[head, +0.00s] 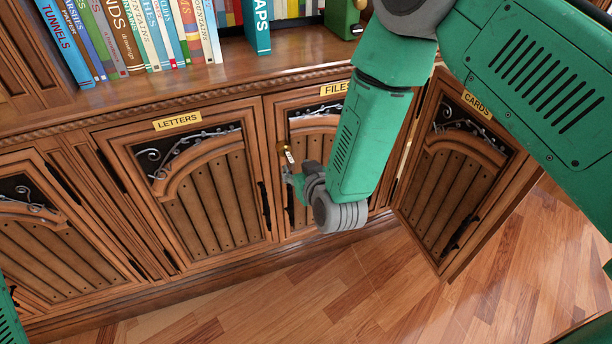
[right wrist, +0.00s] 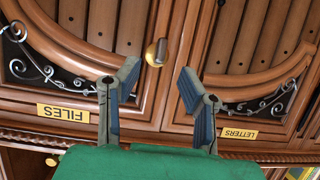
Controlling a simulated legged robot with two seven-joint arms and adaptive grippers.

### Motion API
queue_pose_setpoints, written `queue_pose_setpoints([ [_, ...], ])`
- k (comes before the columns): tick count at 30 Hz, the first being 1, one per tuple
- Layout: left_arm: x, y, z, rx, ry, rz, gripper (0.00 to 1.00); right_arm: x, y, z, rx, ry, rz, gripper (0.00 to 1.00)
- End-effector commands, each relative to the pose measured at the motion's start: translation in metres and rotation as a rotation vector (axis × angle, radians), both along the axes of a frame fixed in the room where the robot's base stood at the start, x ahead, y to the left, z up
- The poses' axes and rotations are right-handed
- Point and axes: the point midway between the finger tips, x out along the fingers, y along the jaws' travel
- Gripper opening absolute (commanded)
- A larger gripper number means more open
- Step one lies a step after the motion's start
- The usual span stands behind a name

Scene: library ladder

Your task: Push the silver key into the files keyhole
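The files door (head: 313,135) is closed, under its FILES label (head: 336,89); the label is upside down in the right wrist view (right wrist: 62,113). On the door's edge is a brass keyhole plate (right wrist: 151,54). A small silver key (right wrist: 162,51) sticks out from the plate; the key also shows in the head view (head: 289,157). How deep it sits I cannot tell. My right gripper (right wrist: 157,80) is open and empty, fingers apart, with the key just beyond the gap between the tips. In the head view the right gripper (head: 291,178) is just below the key. My left gripper is out of view.
The letters door (head: 195,185) is closed, left of the files door. The cards door (head: 455,170) stands swung out at the right, near my right arm. Books (head: 130,35) and a green object (head: 342,18) stand on the shelf above. The wooden floor in front is clear.

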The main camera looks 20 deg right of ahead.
Motion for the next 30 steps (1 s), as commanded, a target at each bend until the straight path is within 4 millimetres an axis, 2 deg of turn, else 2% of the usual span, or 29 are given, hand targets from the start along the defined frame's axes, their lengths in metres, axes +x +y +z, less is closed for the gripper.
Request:
queue_pose_setpoints([
  [6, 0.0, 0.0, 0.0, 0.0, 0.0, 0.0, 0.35, -0.041, -0.002, 0.017, -0.001, 0.002, 0.001, 0.35],
  [12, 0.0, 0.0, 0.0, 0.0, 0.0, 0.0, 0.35, -0.061, -0.003, 0.026, 0.0, 0.001, 0.0, 0.35],
  [30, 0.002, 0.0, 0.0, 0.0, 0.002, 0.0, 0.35, -0.066, -0.004, 0.026, 0.0, 0.007, 0.0, 0.35],
])
